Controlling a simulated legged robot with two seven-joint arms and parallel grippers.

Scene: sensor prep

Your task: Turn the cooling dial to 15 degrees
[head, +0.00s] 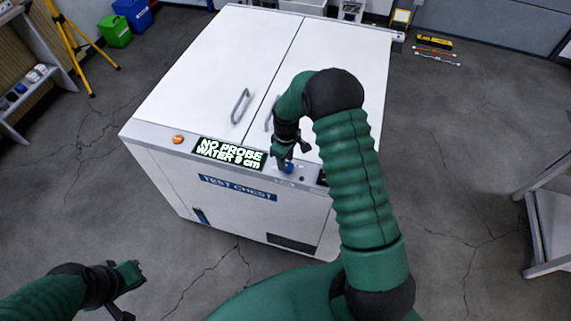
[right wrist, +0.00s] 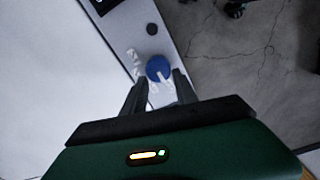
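The white test chest (head: 215,70) has a control strip along its front top edge. On the strip sits a blue dial (head: 288,168) with a white pointer mark. In the right wrist view the blue dial (right wrist: 157,67) lies just past and between my fingertips. My right gripper (head: 292,156) is open above the dial; its two fingers (right wrist: 157,85) stand apart and do not visibly grip it. The display (head: 230,153) reads "NO PROBE WATER 9 cm". The scale around the dial is too small to read. My left gripper (head: 131,290) is open and empty at lower left.
An orange button (head: 178,139) sits left of the display. A small dark knob (right wrist: 152,29) is near the dial. Lid handles (head: 240,105) stand up on the chest top. A yellow tripod (head: 75,40) and a grey stand (head: 548,225) flank open floor.

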